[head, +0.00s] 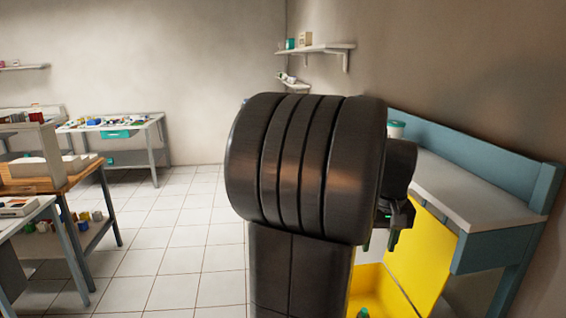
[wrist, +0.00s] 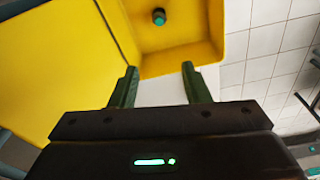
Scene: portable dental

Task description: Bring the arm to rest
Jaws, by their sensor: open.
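My gripper (wrist: 160,83) shows in the wrist view with its two dark green fingers apart and nothing between them. Beyond the fingertips is a yellow open container (wrist: 185,62), with one small teal-capped item (wrist: 158,17) inside. In the head view my dark arm stands large in the middle and hides much of the scene behind it. The gripper (head: 392,232) shows only in part at the arm's right side, in front of the yellow container (head: 420,262).
A blue-framed bench (head: 500,215) with a pale top runs along the right wall, close to my arm. A white tub with a teal lid (head: 396,129) shows behind the arm. Workbenches (head: 85,180) stand at the left. The tiled floor (head: 190,240) between is clear.

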